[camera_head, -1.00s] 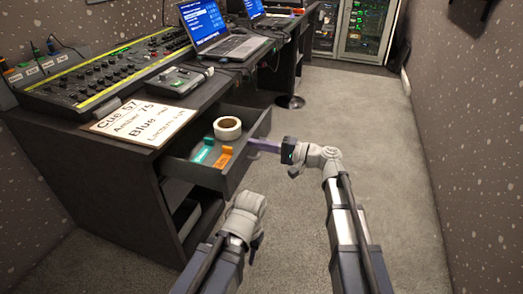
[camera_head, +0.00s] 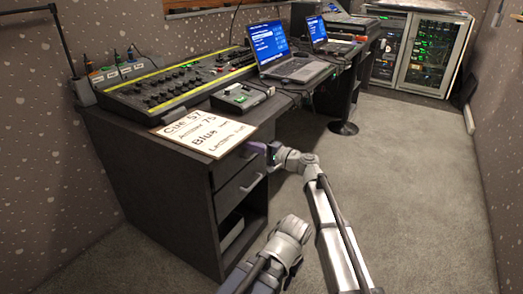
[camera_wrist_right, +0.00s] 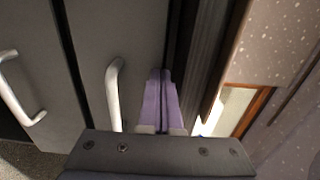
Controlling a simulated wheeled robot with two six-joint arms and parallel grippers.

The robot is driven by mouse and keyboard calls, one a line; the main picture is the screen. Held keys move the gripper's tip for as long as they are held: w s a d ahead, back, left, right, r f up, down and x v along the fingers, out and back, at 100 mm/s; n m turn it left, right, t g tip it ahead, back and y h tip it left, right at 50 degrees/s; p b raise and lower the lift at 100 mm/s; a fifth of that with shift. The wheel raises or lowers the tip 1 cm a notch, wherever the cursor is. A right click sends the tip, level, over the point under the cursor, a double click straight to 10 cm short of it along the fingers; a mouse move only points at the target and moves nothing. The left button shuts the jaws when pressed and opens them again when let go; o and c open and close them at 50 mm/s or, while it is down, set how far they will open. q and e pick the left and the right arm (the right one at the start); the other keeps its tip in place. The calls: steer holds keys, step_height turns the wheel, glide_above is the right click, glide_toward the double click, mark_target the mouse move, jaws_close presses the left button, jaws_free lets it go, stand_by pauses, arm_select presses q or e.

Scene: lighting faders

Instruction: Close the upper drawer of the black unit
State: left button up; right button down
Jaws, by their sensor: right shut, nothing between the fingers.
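In the right wrist view the upper drawer front (camera_wrist_right: 135,45) carries a silver bar handle (camera_wrist_right: 114,95). My right gripper (camera_head: 258,147) has purple fingers, shut and empty, at the upper drawer front. In the right wrist view the fingers (camera_wrist_right: 161,100) are beside the handle, not around it. My left gripper (camera_head: 290,232) hangs low before the unit, its fingers hidden.
A cue sign (camera_head: 205,132) lies on the desktop near the front edge, above the drawers. A lighting console (camera_head: 170,85) and laptops (camera_head: 290,55) stand behind. Below the drawers is an open shelf (camera_head: 232,228). The grey carpet (camera_head: 410,170) to the right is clear.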

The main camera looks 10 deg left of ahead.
steer(key=shift+x, duration=0.8)
steer(key=shift+w+a+r, duration=0.1)
steer(key=shift+w, duration=0.05)
